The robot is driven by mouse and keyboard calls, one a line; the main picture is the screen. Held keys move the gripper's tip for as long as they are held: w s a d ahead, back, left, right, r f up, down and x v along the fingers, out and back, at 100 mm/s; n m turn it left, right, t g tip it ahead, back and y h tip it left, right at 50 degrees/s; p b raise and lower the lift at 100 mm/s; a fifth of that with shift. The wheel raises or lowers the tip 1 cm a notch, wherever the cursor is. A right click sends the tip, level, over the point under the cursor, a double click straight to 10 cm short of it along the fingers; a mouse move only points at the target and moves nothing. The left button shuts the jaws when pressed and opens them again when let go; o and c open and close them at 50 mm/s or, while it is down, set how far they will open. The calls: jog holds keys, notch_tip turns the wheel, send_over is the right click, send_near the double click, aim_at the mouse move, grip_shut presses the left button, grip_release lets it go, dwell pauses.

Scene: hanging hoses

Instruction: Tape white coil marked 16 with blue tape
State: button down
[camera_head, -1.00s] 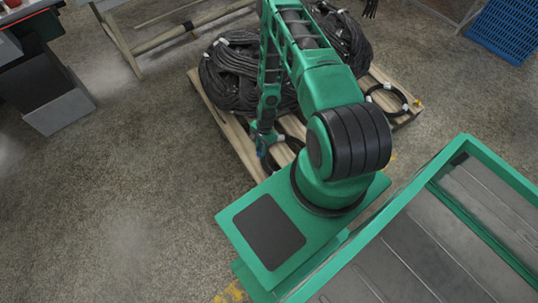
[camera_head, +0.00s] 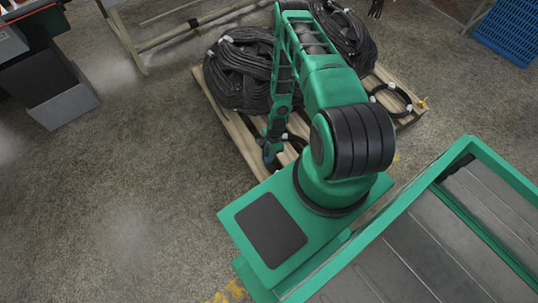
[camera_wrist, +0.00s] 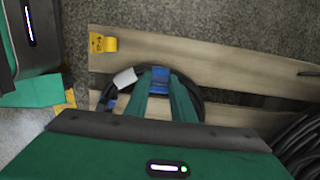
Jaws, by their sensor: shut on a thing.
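In the wrist view a thin black coil (camera_wrist: 201,103) lies on the pallet boards, with a white tag (camera_wrist: 125,78) and a blue band (camera_wrist: 110,103) on its left side. I cannot read a 16 on it, and the coil looks black, not white. My gripper (camera_wrist: 160,82) is shut on a piece of blue tape (camera_wrist: 160,72) at the coil's far edge. Whether the tape is wrapped around the coil there cannot be told. My fingers hide part of the coil. In the head view my gripper (camera_head: 269,154) is low at the pallet's near edge.
A wooden pallet (camera_head: 228,118) carries large black hose bundles (camera_head: 238,75) and another small coil (camera_head: 391,97). A yellow tag (camera_wrist: 102,43) sits on the board. A grey bin (camera_head: 62,103) stands left, a blue crate (camera_head: 507,30) at the far right. The left floor is clear.

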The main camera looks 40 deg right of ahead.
aim_at(269, 164)
jog(key=shift+f, duration=1.8)
jog(key=shift+f, duration=1.6)
dwell(0.6)
jog(key=shift+f, duration=0.2)
jog(key=shift+s, duration=0.2)
dwell(0.5)
jog(key=shift+f, duration=0.25)
jog(key=shift+d+f, duration=0.1)
jog(key=shift+f, duration=0.05)
dwell(0.5)
jog(key=c, duration=1.5)
grip_release()
jog(key=shift+c, duration=0.2)
jog(key=shift+o, duration=0.5)
jog(key=shift+w+d+r, duration=0.15)
jog(key=shift+r, duration=0.4)
jog(key=shift+w+d+r, duration=0.15)
jog(key=shift+r, duration=0.35)
jog(key=r, duration=0.6)
jog(key=d+r, duration=0.1)
jog(key=r, duration=0.2)
jog(key=shift+s+r, duration=0.2)
jog(key=shift+r, duration=0.15)
